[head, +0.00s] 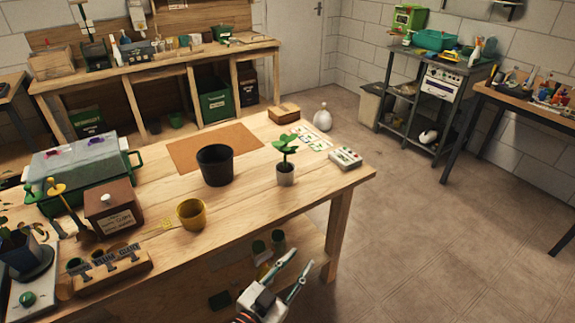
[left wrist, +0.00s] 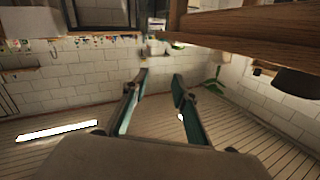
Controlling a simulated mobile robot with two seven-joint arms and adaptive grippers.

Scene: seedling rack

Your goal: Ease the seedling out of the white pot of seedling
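My left gripper (head: 299,259) is in front of the table's front edge, well apart from the pot and lower in the picture. Its two fingers are spread with nothing between them. They show open in the left wrist view (left wrist: 161,77) too. A green leafy shape (left wrist: 214,80) shows there right of the fingers; I cannot tell if it is the seedling. My right gripper is not in view.
On the table (head: 235,208) are a large black pot (head: 215,166), a yellow pot (head: 191,214), a brown mat (head: 200,152) and a small white device (head: 345,158). A white bottle (head: 323,118) stands at the far edge. The floor to the right is clear.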

